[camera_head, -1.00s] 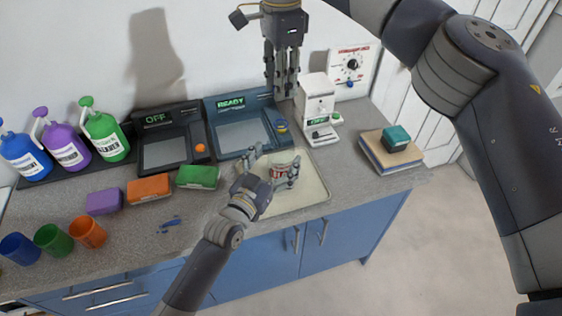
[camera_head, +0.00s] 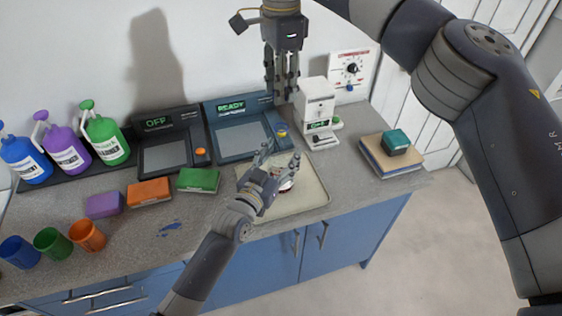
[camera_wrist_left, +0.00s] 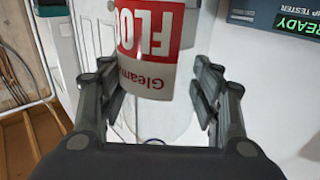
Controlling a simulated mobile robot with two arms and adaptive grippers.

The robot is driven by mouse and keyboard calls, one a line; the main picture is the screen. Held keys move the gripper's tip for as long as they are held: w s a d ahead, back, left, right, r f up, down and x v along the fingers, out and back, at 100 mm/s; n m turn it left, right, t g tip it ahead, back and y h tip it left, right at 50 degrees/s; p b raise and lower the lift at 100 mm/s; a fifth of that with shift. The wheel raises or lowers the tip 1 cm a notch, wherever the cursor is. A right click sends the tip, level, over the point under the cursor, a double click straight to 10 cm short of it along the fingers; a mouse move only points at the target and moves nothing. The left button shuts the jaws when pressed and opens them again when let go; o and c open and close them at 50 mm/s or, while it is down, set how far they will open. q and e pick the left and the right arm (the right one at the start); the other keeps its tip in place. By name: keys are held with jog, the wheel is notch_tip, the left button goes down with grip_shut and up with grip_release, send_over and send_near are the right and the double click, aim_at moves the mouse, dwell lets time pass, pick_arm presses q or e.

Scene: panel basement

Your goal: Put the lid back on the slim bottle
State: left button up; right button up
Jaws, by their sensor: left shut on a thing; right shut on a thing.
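My left gripper (camera_head: 281,158) is shut on the slim bottle (camera_wrist_left: 150,50) above the pale tray. In the left wrist view the bottle has a red and white label reading "FLO" and "Gleam", with a clear or pale body between the fingers of my left gripper (camera_wrist_left: 158,92). In the head view only a small red and white part of the bottle (camera_head: 287,185) shows beside my gripper. My right gripper (camera_head: 281,98) points down near the wall, above and behind the left one. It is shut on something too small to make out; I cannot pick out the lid.
The tray (camera_head: 310,196) lies at the counter's front edge. Behind it stand a READY tester (camera_head: 240,132), an OFF tester (camera_head: 170,155) and a white machine (camera_head: 318,98). A green sponge (camera_head: 198,180) is to the left. Books (camera_head: 375,153) carry a teal block (camera_head: 396,141) at right.

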jog(key=shift+f, duration=2.45)
jog(key=shift+f, duration=0.9)
jog(key=shift+f, duration=0.5)
